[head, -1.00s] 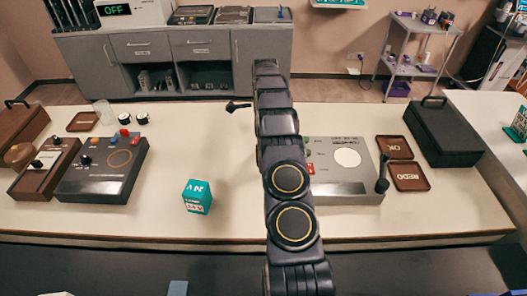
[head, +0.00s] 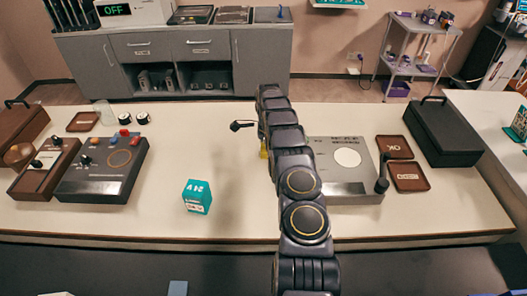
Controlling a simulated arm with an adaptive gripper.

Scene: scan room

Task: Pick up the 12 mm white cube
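I cannot make out a small white cube on the table in the head view. My arm (head: 298,185) reaches from the bottom edge over the table, and its links hide a strip of the tabletop. My gripper's fingers do not show behind these links. A small black part (head: 241,126) sticks out to the left near the arm's far end; I cannot tell what it is. A small yellow thing (head: 263,151) shows at the arm's left edge, partly covered.
A teal box (head: 197,197) stands left of my arm. A dark control box (head: 100,185) is farther left. A grey device (head: 350,185) is right of the arm, beside brown trays (head: 409,177) and a black case (head: 446,130). The tabletop (head: 190,150) behind the teal box is clear.

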